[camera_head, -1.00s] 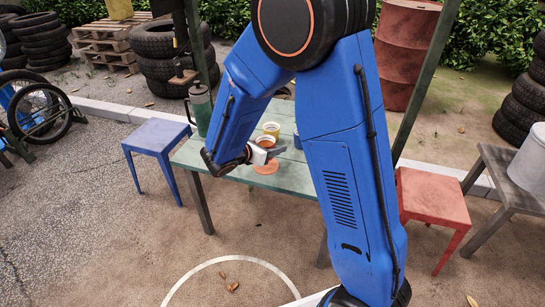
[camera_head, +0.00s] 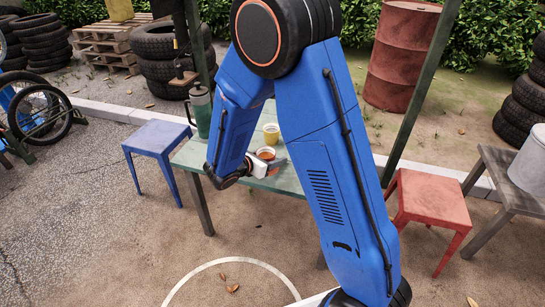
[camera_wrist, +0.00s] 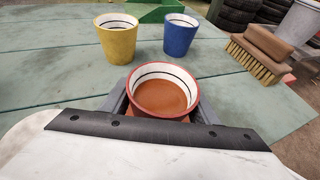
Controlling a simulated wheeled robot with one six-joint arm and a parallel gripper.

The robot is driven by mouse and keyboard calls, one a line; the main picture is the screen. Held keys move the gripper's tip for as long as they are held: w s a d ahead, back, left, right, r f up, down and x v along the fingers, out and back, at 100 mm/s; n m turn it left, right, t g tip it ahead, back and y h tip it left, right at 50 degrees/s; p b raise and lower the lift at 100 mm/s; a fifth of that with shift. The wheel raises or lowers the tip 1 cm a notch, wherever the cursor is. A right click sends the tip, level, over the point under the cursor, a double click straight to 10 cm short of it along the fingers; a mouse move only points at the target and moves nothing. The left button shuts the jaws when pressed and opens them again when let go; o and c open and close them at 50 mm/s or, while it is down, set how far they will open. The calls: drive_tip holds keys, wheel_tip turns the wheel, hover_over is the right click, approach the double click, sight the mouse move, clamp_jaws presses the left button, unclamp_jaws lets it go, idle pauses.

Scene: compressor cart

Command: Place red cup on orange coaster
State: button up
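The red cup (camera_head: 266,153) is upright at the table's near side. In the wrist view the red cup (camera_wrist: 163,92) sits between the two grey fingers, its rim towards me and its inside orange-brown at the bottom. My gripper (camera_head: 269,164) is shut on the red cup, with a finger on each side. The orange coaster does not show in either current view; the cup, gripper or arm hides it. I cannot tell whether the cup's base touches anything.
A yellow cup (camera_wrist: 116,42) and a blue cup (camera_wrist: 180,36) stand beyond the red cup on the green table (camera_wrist: 50,65). A brush (camera_wrist: 258,54) lies at the right. A green flask (camera_head: 200,112) stands at the table's left end. A blue stool (camera_head: 157,135) and a red stool (camera_head: 431,198) flank the table.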

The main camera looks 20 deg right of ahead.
drive_tip(key=shift+o, duration=0.9)
drive_tip(key=shift+r, duration=0.15)
drive_tip(key=v, duration=1.2)
drive_tip(key=shift+r, duration=0.1)
